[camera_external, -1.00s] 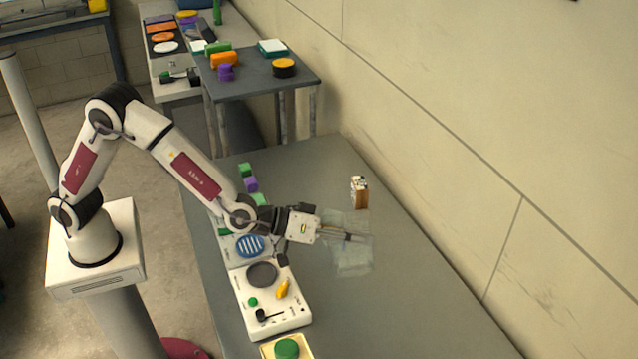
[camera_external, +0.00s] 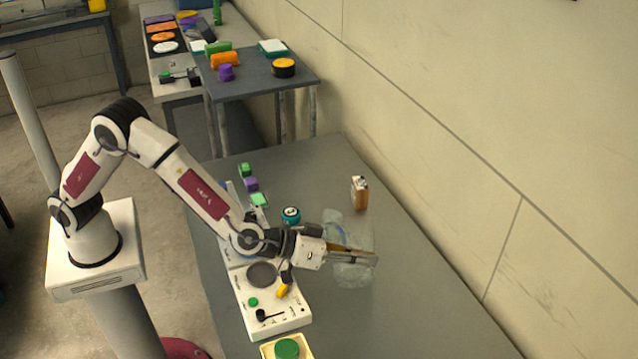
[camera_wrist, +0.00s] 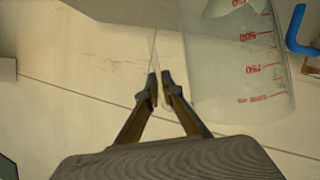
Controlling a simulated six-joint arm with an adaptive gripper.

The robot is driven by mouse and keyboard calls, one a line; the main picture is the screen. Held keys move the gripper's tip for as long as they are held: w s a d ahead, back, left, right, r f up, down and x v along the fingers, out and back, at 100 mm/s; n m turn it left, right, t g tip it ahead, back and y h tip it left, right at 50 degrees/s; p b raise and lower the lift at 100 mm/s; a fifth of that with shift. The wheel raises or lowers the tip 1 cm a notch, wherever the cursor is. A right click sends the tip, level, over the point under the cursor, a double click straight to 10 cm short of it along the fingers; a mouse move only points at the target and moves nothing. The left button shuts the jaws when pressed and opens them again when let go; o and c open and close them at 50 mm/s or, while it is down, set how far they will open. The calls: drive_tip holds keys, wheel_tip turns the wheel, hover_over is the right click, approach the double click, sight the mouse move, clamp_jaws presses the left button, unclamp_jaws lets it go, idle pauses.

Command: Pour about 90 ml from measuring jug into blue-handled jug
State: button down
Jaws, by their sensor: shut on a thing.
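The measuring jug (camera_wrist: 235,75) is clear with red marks and fills the right half of the wrist view. My gripper (camera_wrist: 158,90) is shut on a thin clear part beside its wall, apparently its handle. In the external view my gripper (camera_external: 372,257) is over the clear measuring jug (camera_external: 352,273), whose outline is faint. The two jugs overlap in the external view. I cannot make out liquid levels.
A teal round object (camera_external: 291,214) and a white control panel (camera_external: 270,308) are to the left. Green and purple blocks (camera_external: 251,184) lie further back. The table's right front is clear.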

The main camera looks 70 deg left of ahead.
sight(367, 277)
drive_tip(key=shift+d+f+m+y+p, duration=0.65)
drive_tip(key=shift+d+f+m, duration=0.25)
drive_tip(key=shift+d+f, duration=0.3)
drive_tip(key=shift+d+f+m+y+p, duration=0.25)
drive_tip(key=shift+f+m+y+p, duration=0.15)
drive_tip(key=shift+f, duration=0.3)
drive_tip(key=shift+d+f+m+y+p, duration=0.2)
drive_tip(key=shift+f+m+p, duration=0.1)
drive_tip(key=shift+f+p, duration=0.25)
drive_tip(key=shift+f, duration=0.15)
